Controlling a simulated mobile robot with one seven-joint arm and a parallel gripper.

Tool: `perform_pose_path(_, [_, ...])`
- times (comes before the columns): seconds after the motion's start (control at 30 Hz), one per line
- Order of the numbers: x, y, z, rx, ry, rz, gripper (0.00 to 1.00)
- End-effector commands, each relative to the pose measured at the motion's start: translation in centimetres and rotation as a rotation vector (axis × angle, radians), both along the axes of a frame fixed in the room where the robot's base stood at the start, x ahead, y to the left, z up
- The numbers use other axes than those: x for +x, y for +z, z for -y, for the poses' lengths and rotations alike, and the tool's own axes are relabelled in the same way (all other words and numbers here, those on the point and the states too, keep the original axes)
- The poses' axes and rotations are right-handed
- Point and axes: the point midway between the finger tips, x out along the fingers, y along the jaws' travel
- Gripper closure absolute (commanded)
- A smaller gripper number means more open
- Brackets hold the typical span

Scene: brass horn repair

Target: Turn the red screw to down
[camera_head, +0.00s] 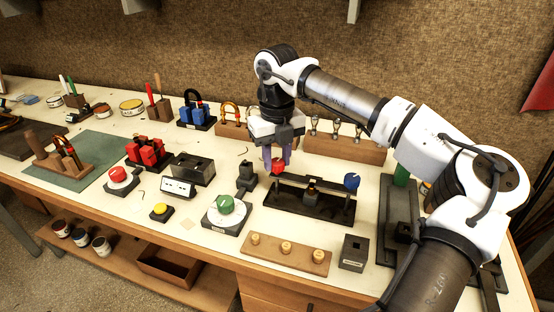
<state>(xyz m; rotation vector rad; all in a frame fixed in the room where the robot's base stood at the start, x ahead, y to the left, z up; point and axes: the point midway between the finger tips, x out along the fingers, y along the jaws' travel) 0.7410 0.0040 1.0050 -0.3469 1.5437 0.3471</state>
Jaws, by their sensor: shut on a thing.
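The red screw (278,168) shows as a small red head at the left end of a black fixture (310,205) near the middle of the bench. A blue screw head (351,181) is at the right end of the same fixture. My gripper (277,158) points straight down over the red screw, its purplish fingers shut on the red head. The fingers hide the upper part of the head, and its exact angle is too small to tell.
A green dial (225,205) and a small black block (246,178) stand left of the fixture. A wooden block with metal pieces (345,147) stands behind it. A wooden strip with several pegs (286,254) lies in front. My arm spans the right side.

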Motion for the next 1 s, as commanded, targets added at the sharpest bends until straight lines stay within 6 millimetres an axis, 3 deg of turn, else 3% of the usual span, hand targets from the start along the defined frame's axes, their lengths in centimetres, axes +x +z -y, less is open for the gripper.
perform_pose_path(1.0, [0.0,0.16,-0.13,0.0,0.964,0.006,0.93])
